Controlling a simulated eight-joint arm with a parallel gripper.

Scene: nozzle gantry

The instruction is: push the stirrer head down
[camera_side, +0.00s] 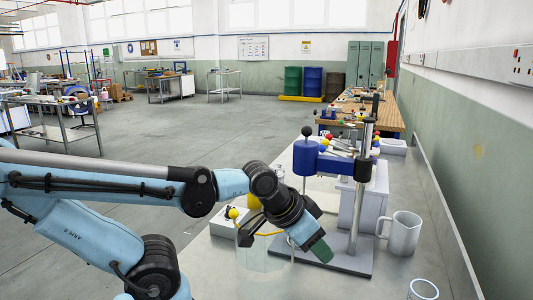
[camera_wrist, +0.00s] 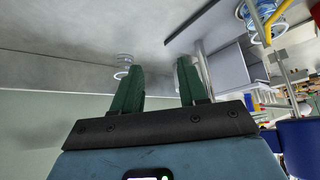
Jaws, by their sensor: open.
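The stirrer head (camera_side: 307,159) is a dark blue cylinder with a black knob on top and a thin rod below. It is carried on a silver upright post (camera_side: 358,212) above a grey base plate (camera_side: 350,262). My gripper (camera_side: 318,248) is below and in front of the head, tilted down to the right over the base plate, apart from the head. In the wrist view my gripper (camera_wrist: 158,82) has its two green fingers apart with nothing between them. A dark blue shape at the lower right there may be the head.
A white mug (camera_side: 402,233) stands right of the post, and a clear glass (camera_side: 422,290) stands near the front edge. A transparent beaker (camera_side: 262,268) stands left of my gripper. A white box (camera_side: 372,205) is behind the post. A wall runs along the right.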

